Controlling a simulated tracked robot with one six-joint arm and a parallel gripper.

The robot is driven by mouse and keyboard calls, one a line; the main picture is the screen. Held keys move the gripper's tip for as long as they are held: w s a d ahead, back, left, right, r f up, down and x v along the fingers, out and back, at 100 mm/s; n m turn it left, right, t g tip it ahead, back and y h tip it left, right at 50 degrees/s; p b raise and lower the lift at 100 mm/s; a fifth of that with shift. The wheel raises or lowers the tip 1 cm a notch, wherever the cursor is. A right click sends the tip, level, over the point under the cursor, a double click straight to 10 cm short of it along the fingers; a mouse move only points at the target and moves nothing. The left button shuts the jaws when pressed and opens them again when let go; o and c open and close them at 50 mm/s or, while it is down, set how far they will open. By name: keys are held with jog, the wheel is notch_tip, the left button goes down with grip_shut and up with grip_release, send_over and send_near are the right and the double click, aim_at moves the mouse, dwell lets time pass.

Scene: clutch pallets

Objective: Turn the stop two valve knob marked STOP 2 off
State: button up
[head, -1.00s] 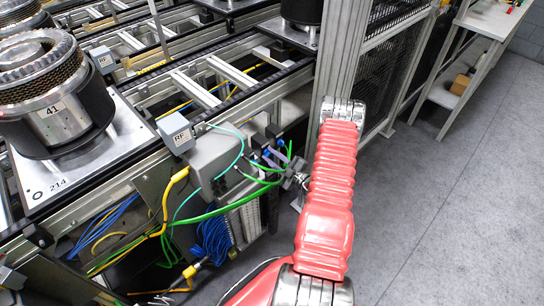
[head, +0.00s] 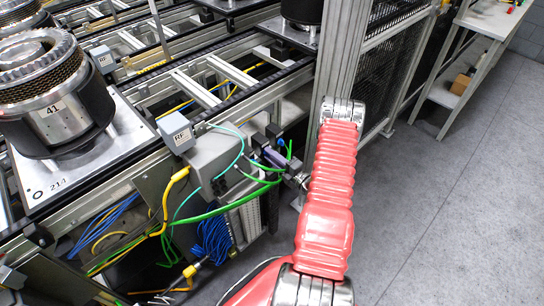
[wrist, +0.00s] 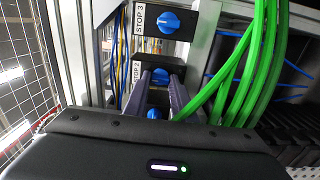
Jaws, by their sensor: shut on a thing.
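The STOP 2 knob (wrist: 160,76) is blue, on a dark block beside a white label (wrist: 134,85) reading STOP 2, in the middle of the wrist view. My gripper (wrist: 160,70) reaches forward with one dark finger on each side of it and is shut on it. The fingers hide part of its sides, and I cannot tell which way its handle points. In the head view my gripper (head: 272,157) is small, at the side of the conveyor frame; the knob cannot be made out there.
A blue STOP 3 knob (wrist: 168,22) sits above, and another blue knob (wrist: 155,113) lies below between the fingers. Green hoses (wrist: 245,75) run close on the right. A wire mesh fence (wrist: 25,60) stands at the left. Grey floor (head: 450,210) is clear at the right.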

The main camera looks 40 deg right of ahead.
jog(key=shift+a+f, duration=0.25)
jog(key=o, duration=1.1)
jog(key=shift+d+r, duration=0.15)
jog(key=shift+c, duration=0.2)
jog(key=s, duration=1.3)
jog(key=shift+s+d, duration=0.15)
jog(key=shift+s, duration=0.25)
